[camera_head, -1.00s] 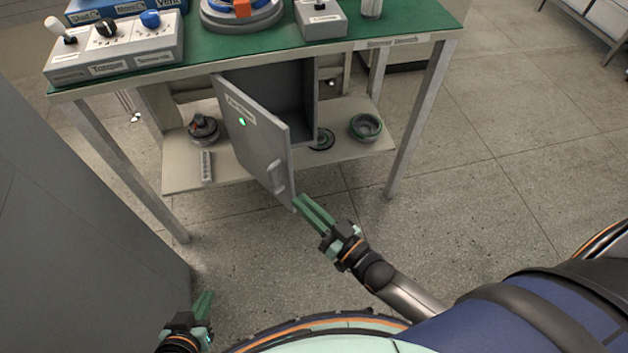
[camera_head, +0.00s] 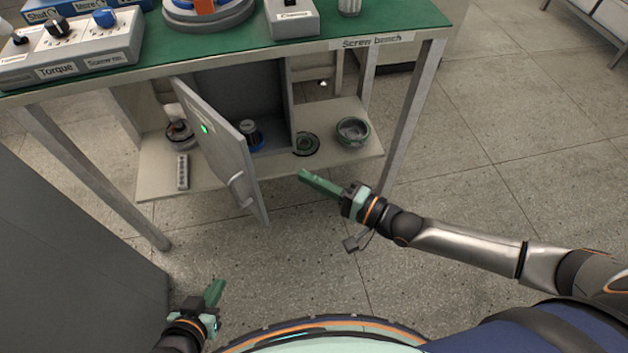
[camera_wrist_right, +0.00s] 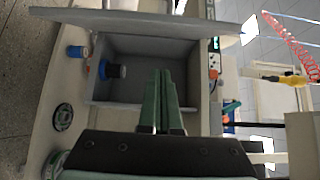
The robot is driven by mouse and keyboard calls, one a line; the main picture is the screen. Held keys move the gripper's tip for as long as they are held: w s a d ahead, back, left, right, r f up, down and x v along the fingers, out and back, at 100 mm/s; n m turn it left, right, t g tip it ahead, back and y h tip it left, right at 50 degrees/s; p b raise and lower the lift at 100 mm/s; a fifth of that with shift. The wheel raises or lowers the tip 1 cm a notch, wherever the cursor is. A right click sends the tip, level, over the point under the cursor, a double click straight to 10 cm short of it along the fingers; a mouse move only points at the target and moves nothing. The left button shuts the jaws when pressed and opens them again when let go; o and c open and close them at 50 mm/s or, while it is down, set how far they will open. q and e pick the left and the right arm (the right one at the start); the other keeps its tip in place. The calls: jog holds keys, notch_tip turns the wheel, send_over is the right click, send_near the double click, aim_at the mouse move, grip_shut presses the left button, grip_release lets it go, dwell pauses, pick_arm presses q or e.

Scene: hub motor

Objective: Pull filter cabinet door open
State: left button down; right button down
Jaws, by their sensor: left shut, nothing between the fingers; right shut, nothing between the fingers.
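My left gripper (camera_head: 216,288) is shut and empty at the lower left, away from the door.
Bench legs (camera_head: 412,120) stand at both sides. A grey panel (camera_head: 60,260) fills the left. Floor in front is clear.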

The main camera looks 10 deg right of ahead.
pick_arm(q)
jog(key=shift+f, duration=0.1)
pick_arm(e)
jog(key=w+a, duration=0.2)
jog(key=a, duration=0.6)
jog(key=shift+w, duration=0.3)
pick_arm(q)
jog(key=shift+w+d, duration=0.1)
pick_arm(e)
jog(key=shift+a, duration=0.1)
